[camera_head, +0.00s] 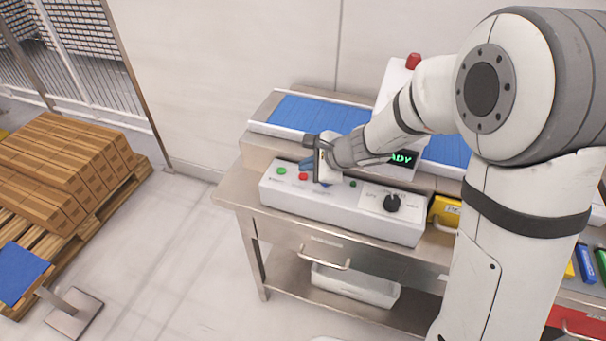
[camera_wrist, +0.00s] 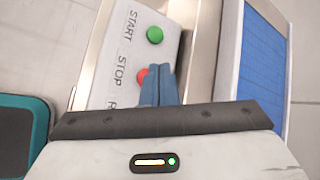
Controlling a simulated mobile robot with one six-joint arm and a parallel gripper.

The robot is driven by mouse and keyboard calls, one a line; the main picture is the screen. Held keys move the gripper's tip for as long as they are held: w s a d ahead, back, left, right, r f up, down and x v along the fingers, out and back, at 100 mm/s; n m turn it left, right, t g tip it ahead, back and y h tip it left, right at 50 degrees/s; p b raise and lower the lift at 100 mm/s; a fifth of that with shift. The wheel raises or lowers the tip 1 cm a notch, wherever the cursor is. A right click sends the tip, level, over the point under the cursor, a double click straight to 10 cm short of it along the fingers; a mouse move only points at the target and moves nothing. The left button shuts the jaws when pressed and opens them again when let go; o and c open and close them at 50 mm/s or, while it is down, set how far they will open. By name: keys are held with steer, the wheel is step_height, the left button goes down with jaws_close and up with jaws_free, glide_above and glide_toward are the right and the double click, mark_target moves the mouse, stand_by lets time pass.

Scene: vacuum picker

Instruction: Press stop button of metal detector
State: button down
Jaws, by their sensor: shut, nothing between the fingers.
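The metal detector's control box (camera_head: 340,211) is a white panel on a steel table. The red stop button (camera_head: 303,177) is near its left end, to the right of the green start button (camera_head: 282,171). In the wrist view the red stop button (camera_wrist: 142,76) is partly hidden behind my fingers, beside the word STOP. The green button (camera_wrist: 155,35) shows whole beside START. My gripper (camera_head: 306,165) is shut and empty over the left part of the panel, and its blue fingers (camera_wrist: 160,84) are together at the red button. I cannot tell whether they touch it.
A blue conveyor belt (camera_head: 318,113) runs behind the panel. A black knob (camera_head: 392,203) stands on the panel's right part, with a yellow box (camera_head: 445,211) beyond it. Stacked cartons (camera_head: 60,175) on a pallet stand at left. The floor between is clear.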

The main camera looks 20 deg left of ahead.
mark_target(307, 179)
step_height(307, 179, up, 5)
steer(key=p, duration=0.3)
stand_by(0.8)
steer(key=s+d+r+n+h, duration=0.2)
steer(key=s+d, duration=0.4)
steer(key=d, duration=0.3)
steer(key=s+d+r+n+h, duration=0.3)
steer(key=s+d+n, duration=0.4)
steer(key=d, duration=0.3)
steer(key=s+d+r+n+h, duration=0.3)
steer(key=s+d, duration=0.4)
steer(key=d, duration=0.3)
steer(key=shift+d+r+n, duration=0.25)
steer(key=shift+r+n, duration=0.5)
steer(key=shift+n, duration=0.05)
steer(key=c, duration=2.1)
jaws_free()
